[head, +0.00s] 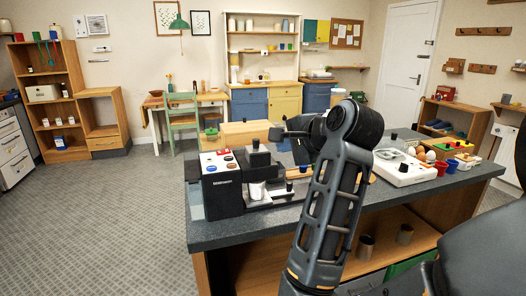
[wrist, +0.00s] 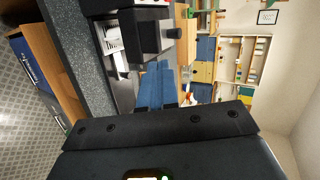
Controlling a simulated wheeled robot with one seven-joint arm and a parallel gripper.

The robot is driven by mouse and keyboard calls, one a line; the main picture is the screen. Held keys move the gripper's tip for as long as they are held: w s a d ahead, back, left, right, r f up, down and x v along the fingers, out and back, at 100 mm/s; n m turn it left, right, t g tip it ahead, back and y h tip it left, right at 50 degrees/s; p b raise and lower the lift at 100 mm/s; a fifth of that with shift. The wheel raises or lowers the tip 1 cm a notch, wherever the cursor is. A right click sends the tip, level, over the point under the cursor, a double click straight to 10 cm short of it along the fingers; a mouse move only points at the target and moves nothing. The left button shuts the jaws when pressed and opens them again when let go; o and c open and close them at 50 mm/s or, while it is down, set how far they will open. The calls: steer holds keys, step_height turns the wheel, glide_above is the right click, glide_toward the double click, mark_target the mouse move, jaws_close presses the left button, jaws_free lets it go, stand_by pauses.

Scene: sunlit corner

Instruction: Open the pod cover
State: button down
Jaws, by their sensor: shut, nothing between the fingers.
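A black coffee machine (head: 222,190) stands near the left end of the dark worktop, with coloured round buttons on its light top panel. A black block with a small knob (head: 257,156), which looks like the pod cover, sits on its right part; I cannot tell for sure whether it is open. In the wrist view the block (wrist: 147,36) shows at the top, with its knob pointing right. My gripper (wrist: 157,82) has its blue fingers shut and empty, just short of the block, apparently not touching it. In the head view my arm largely hides the gripper.
A white cup (head: 257,191) stands at the machine's front. A wooden box (head: 246,133) is behind it. The grey carpet (head: 110,220) at left is clear.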

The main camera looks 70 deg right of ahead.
mark_target(258, 141)
steer(key=b, duration=0.3)
steer(key=shift+w+d+f, duration=0.25)
steer(key=shift+d+f, duration=0.1)
steer(key=shift+f, duration=0.05)
steer(key=shift+d+r+b, duration=0.1)
steer(key=shift+d+b, duration=0.1)
steer(key=shift+b, duration=0.75)
steer(key=b+x, duration=0.3)
steer(key=x, duration=0.5)
steer(key=shift+r+b, duration=0.15)
steer(key=shift+b, duration=0.2)
steer(key=shift+w+d+r, duration=0.15)
steer(key=shift+w+d, duration=0.2)
steer(key=shift+w, duration=0.1)
steer(key=shift+w+d+r, duration=0.2)
steer(key=shift+w+d, duration=0.2)
steer(key=shift+w, duration=0.05)
steer(key=shift+w+d+r, duration=0.1)
steer(key=shift+w+d, duration=0.3)
steer(key=shift+w, duration=0.15)
steer(key=shift+w+d+p, duration=0.25)
steer(key=shift+d+p, duration=0.05)
steer(key=shift+d, duration=0.05)
steer(key=w+d+p, duration=0.1)
steer(key=w+d, duration=0.3)
steer(key=shift+w+d+p, duration=0.15)
steer(key=shift+d+p, duration=0.15)
steer(key=shift+d, duration=0.1)
